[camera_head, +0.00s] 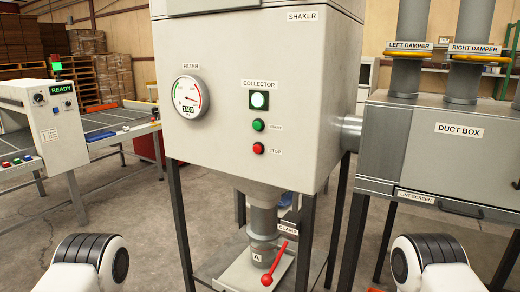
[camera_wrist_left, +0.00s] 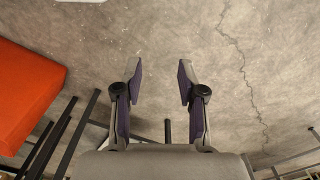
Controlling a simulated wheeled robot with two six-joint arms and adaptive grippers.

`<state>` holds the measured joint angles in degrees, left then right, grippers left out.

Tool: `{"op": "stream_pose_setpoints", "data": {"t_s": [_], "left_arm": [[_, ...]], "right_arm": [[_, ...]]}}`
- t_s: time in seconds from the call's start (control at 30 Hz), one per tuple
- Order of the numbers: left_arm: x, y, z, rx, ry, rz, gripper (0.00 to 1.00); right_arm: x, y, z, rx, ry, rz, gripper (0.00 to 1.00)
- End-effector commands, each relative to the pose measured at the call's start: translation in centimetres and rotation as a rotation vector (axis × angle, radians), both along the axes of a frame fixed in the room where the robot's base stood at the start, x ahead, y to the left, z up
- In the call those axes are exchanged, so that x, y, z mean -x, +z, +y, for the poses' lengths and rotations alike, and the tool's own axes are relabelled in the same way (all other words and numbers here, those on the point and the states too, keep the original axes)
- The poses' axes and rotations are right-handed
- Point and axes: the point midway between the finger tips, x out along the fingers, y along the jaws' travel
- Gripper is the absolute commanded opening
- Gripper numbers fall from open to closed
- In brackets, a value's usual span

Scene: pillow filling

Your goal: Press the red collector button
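The red collector button (camera_head: 258,148), labelled STOP, sits on the front of the grey shaker cabinet (camera_head: 230,120). Above it are the green START button (camera_head: 258,125) and a lit white-green lamp (camera_head: 259,100) under the COLLECTOR label. My left gripper (camera_wrist_left: 158,85) shows in the left wrist view, with its two fingers apart and nothing between them, over bare floor. In the head view only rounded parts of my two arms show at the bottom left and bottom right, well below and away from the button. My right gripper is out of sight.
A filter gauge (camera_head: 189,96) is left of the buttons. A red clamp lever (camera_head: 274,264) sticks out below the cabinet. The duct box (camera_head: 450,135) stands at right, a machine with a READY screen (camera_head: 62,88) at left. An orange block (camera_wrist_left: 30,95) shows in the wrist view.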

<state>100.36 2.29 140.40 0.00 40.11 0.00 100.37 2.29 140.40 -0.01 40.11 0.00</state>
Motion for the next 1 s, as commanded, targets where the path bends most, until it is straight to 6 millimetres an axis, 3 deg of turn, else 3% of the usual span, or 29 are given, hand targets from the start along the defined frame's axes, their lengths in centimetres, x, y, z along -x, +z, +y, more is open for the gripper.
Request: {"op": "stream_pose_setpoints", "data": {"t_s": [0.03, 0.07, 0.33, 0.43, 0.47, 1.0], "left_arm": [[0.02, 3.03, 0.00, 0.000, 0.000, 0.001, 0.40], [0.04, 3.34, 0.00, 0.000, 0.000, 0.001, 0.40], [0.08, 2.76, 0.00, 0.000, 0.000, 0.002, 0.40], [0.07, 2.77, 0.00, 0.000, 0.000, 0.002, 0.05], [0.07, 2.78, 0.00, 0.000, 0.000, 0.002, 0.00], [0.05, 2.82, 0.00, 0.000, 0.000, 0.001, 0.00]], "right_arm": [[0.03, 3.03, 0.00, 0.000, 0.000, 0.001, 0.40], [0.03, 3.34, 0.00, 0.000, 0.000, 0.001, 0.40], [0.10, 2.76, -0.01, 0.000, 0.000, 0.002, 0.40], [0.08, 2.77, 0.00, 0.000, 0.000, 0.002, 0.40], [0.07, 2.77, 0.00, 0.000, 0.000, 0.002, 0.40], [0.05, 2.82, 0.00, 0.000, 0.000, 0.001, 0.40]]}}
